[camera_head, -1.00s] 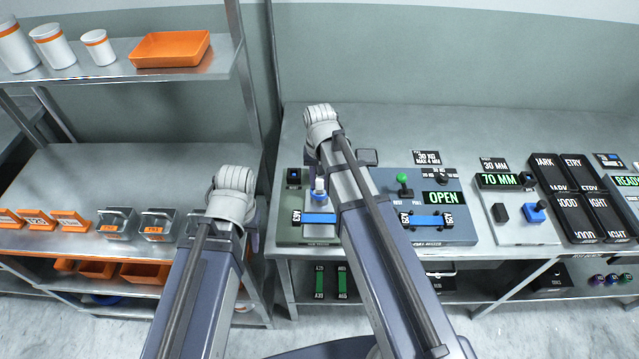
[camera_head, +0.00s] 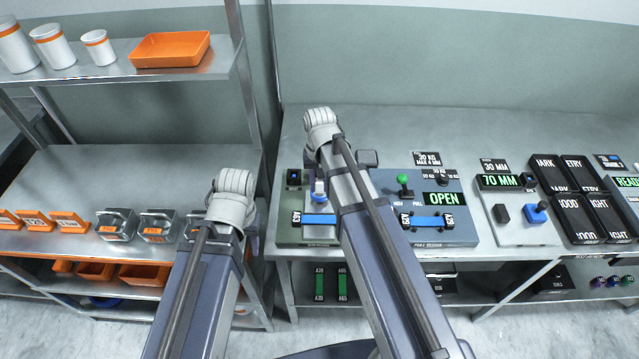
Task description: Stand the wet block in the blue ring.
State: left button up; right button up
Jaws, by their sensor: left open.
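My left arm reaches in from the bottom, with its pale joint (camera_head: 235,190) in front of the gap between the left rack and the bench. Only a bit of my left gripper (camera_head: 256,238) shows beside the arm link; its jaws are open, and what lies between them is hidden. A blue round item (camera_head: 104,301) on the left rack's lower shelf may be the blue ring, but I cannot tell. I cannot make out the wet block.
Blue strips lie on a green-grey fixture (camera_head: 291,235) and an "OPEN" panel (camera_head: 463,233). Black boxes (camera_head: 577,178) stand right. The bench's back strip is mostly clear.

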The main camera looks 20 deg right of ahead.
jog(key=shift+w+r+p, duration=0.2)
jog(key=shift+r+p, duration=0.35)
jog(key=shift+p, duration=0.1)
notch_tip(320, 180, up, 12)
jog(key=p, duration=1.2)
jog(key=s+a+n+h, duration=0.1)
jog(key=s+a+n, duration=0.6)
jog(key=s+a, duration=0.3)
jog(key=s, duration=0.4)
jog(key=shift+s+a, duration=0.2)
jog(key=shift+s, duration=0.05)
jog(key=shift+f, duration=0.1)
notch_tip(320, 180, down, 9)
jog(key=b, duration=0.9)
